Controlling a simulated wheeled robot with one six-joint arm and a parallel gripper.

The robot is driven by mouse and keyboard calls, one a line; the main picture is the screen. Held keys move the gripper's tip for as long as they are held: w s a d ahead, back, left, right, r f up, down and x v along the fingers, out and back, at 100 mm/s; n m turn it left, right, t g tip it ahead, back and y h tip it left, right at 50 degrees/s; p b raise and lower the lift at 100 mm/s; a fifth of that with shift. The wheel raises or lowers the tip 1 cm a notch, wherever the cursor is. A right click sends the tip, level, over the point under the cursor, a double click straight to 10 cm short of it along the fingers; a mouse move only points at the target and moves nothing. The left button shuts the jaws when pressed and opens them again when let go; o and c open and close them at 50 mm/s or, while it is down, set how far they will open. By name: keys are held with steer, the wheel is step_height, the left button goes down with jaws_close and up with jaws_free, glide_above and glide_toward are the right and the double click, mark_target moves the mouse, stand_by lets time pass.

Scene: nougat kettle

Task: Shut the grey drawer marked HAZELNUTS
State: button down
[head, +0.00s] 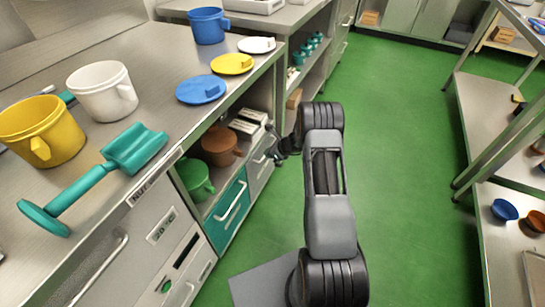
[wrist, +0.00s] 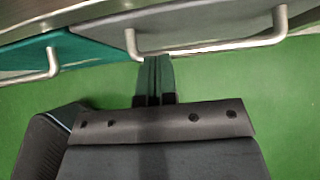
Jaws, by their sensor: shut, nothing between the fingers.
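A grey drawer front (head: 262,168) with a bar handle is under the counter, just right of a teal drawer (head: 228,216). I cannot read any marking on it. In the wrist view the grey drawer (wrist: 200,30) fills the upper right and the teal drawer (wrist: 85,48) is at the left. How far the grey drawer stands out is unclear. My gripper (head: 277,156) is shut and empty at the grey drawer's front. In the wrist view its fingertips (wrist: 155,60) are beside the left end of the handle; I cannot tell whether they touch.
An open shelf above the drawers holds a green pot (head: 195,178), a brown pot (head: 220,146) and white boxes (head: 247,125). Mugs, lids and a teal scoop (head: 133,150) are on the counter. The green floor (head: 400,150) is clear; a shelf rack (head: 482,125) stands right.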

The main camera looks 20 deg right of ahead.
stand_by(0.4)
steer(key=s+d+f+p+v, duration=0.1)
steer(key=v, duration=0.5)
steer(key=s+f+p+v, duration=0.1)
steer(key=p+v, duration=0.1)
steer(key=v, duration=0.5)
steer(key=s+a+n+g, duration=0.2)
steer(key=s+n+g, duration=0.1)
steer(key=s+n, duration=0.25)
steer(key=s+a+r+n+h+p, duration=0.2)
steer(key=s+a+r+n+p, duration=0.3)
steer(key=r, duration=1.1)
steer(key=s+a+r+n+h+p, duration=0.2)
steer(key=s+a+r+n+p, duration=0.2)
steer(key=r+n+p, duration=0.5)
steer(key=s+a+r+n+h+p, duration=0.2)
steer(key=s+a+r+n+p, duration=0.3)
steer(key=r, duration=1.7)
steer(key=s+n+p, duration=0.3)
steer(key=p, duration=0.1)
steer(key=shift+s+a+r, duration=0.25)
steer(key=shift+a+r, duration=0.05)
steer(key=shift+r, duration=0.1)
